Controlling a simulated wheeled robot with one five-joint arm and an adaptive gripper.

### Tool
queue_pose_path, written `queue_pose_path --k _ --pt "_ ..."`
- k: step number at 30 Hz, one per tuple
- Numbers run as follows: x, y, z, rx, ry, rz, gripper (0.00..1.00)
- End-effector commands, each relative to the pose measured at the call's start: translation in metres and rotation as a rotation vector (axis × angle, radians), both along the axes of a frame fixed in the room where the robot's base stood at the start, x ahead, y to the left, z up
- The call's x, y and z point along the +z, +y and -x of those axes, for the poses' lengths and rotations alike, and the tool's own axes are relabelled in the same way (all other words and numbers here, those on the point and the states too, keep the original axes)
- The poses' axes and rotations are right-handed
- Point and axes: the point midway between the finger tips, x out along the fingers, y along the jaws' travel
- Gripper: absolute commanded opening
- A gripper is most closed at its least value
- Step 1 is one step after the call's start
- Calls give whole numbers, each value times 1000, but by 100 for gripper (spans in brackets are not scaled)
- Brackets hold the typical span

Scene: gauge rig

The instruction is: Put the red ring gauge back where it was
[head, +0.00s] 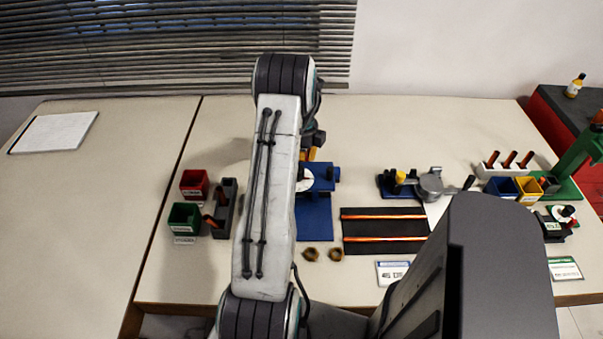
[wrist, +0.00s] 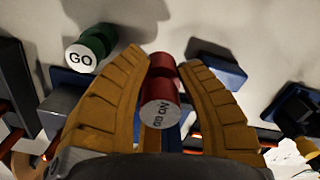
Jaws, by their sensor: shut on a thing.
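The red gauge (wrist: 161,100) shows in the wrist view as a red cylinder with a white end face marked "NO GO", appearing upside down. My gripper (wrist: 164,60) has its two orange fingers on either side of it and is shut on it. A green gauge (wrist: 90,47) with a white face marked "GO" is at the upper left of the wrist view, apart from the fingers. In the head view my arm hides most of the gripper and the red gauge cannot be made out.
In the head view a blue stand (head: 315,215) is partly behind my arm. Red (head: 194,184) and green (head: 184,217) bins are left of it. A dark mat (head: 385,222) with orange strips, a grey-and-blue fixture (head: 430,185) and more bins are right. The left table (head: 75,220) is mostly clear.

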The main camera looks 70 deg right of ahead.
Motion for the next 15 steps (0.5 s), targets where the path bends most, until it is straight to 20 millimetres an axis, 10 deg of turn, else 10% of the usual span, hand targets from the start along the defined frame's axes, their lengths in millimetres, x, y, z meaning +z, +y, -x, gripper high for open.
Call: queue_pose_path --k 15 --pt "-49 0 0 2 0 0 0"
